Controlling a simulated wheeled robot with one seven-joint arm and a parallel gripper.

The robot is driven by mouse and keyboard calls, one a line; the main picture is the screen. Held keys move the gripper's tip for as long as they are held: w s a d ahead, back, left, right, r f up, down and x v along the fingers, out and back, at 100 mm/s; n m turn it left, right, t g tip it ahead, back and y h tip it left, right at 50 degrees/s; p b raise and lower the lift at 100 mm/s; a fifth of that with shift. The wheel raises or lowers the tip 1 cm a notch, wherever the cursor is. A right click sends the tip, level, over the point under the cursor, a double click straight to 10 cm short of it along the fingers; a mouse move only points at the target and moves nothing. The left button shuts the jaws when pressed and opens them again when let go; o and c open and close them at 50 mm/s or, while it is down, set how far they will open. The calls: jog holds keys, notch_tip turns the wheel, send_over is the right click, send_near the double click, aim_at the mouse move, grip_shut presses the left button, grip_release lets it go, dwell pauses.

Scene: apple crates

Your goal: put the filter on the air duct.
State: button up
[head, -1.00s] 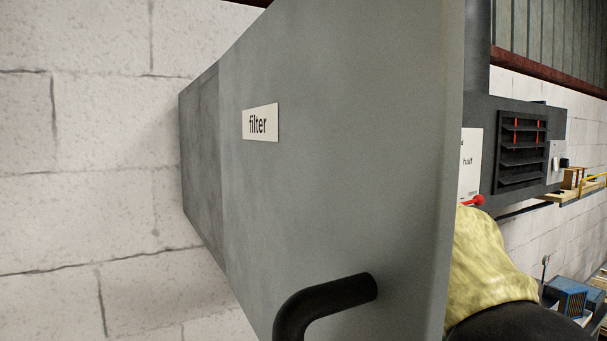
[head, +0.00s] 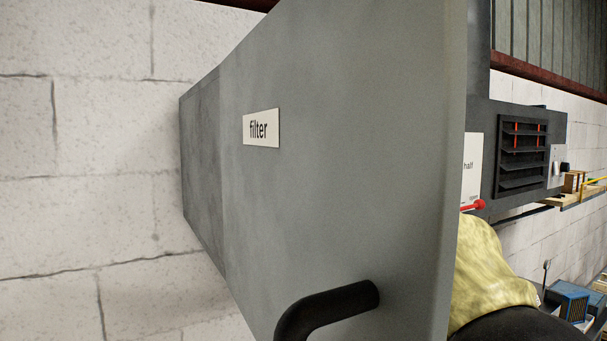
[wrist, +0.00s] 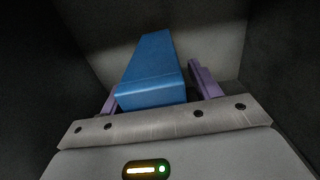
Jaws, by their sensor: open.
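A large grey cabinet (head: 340,150) with a white "filter" label (head: 261,128) and a black bar handle (head: 325,308) fills the middle of the head view. My gripper (wrist: 155,88) shows only in the wrist view, inside a dark, grey-walled space. Its two purple fingers are open, one on each side of a blue block (wrist: 150,70), possibly the filter. The block extends away from the palm. I cannot tell whether the fingers touch it. A dark grey unit with a louvred vent (head: 522,150) stands behind at right; I cannot tell whether it is the air duct.
A pale block wall (head: 80,180) is at left. Past the cabinet's right edge are a yellow sack-like thing (head: 490,270), a red knob (head: 480,205), a shelf with small boxes (head: 574,182) and a blue box (head: 568,300). The cabinet hides much of the room.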

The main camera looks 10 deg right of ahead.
jog(key=b+v, duration=0.5)
jog(key=v, duration=0.6)
jog(key=shift+s, duration=0.35)
jog(key=shift+d, duration=0.1)
dwell(0.7)
